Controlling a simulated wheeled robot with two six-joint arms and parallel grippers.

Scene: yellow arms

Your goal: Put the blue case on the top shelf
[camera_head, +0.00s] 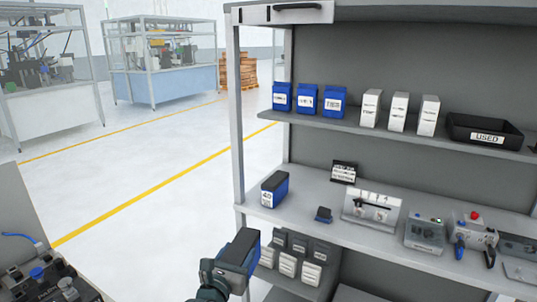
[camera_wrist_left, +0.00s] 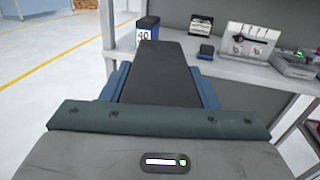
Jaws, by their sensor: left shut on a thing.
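My left gripper (camera_head: 226,270) is shut on a blue case (camera_head: 243,250) with a dark top, held in front of the rack near the bottom of the head view. The held case's dark top also shows in the left wrist view (camera_wrist_left: 160,75), with blue along both sides. The top shelf (camera_head: 355,125) carries three upright blue cases (camera_head: 307,98) at its left. Another blue case (camera_head: 275,190) with a dark top and a white label stands at the left end of the middle shelf (camera_head: 300,212); it also shows in the wrist view (camera_wrist_left: 147,28). My right gripper is out of view.
Three white boxes (camera_head: 398,111) and a black bin marked USED (camera_head: 485,131) fill the top shelf's right part. A rack post (camera_head: 237,120) stands at its left. Small devices (camera_head: 372,209) sit on the middle shelf.

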